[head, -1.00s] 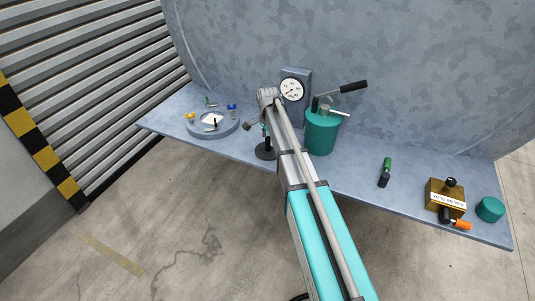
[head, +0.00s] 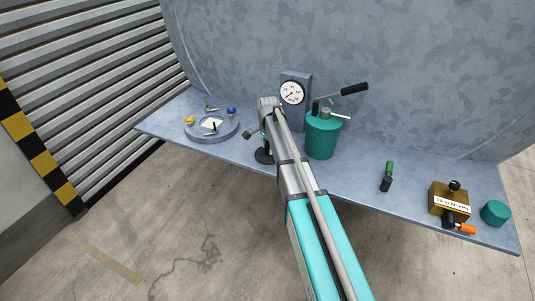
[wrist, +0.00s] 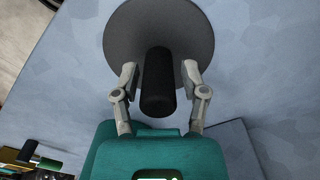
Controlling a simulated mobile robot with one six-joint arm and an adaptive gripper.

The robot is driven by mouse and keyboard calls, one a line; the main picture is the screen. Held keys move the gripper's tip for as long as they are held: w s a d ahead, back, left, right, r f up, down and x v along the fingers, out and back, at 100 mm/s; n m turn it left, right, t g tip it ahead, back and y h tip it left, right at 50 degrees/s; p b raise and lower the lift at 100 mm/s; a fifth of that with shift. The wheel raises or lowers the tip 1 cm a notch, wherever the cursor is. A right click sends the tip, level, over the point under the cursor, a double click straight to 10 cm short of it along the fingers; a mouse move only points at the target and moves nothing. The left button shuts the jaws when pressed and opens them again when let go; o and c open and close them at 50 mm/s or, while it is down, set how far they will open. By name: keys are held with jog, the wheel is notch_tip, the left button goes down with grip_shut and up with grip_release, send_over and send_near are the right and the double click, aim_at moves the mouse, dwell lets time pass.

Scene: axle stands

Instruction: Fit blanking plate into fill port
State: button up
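The blanking plate appears to be a dark round disc (wrist: 190,22) with a black upright handle (wrist: 157,82). It lies on the shelf below my gripper (wrist: 160,70). My gripper is open, one finger on each side of the handle, with a visible gap on both sides. In the head view the disc (head: 263,156) is near the shelf's front edge, partly hidden by my arm. A round grey ring (head: 212,138) to its left, with yellow, blue and green-grey fittings and a pale square inside, looks like the fill port.
A dial gauge (head: 292,93) and a green pump can (head: 321,140) with a lever stand close right of my arm. Farther right are a green-black tool (head: 387,177), a brass block (head: 446,197) and a green cap (head: 495,213). A curved grey wall backs the shelf.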

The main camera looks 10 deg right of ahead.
grip_shut()
jog(key=shift+r, duration=0.2)
jog(key=shift+r+p, duration=1.85)
jog(key=shift+p, duration=0.15)
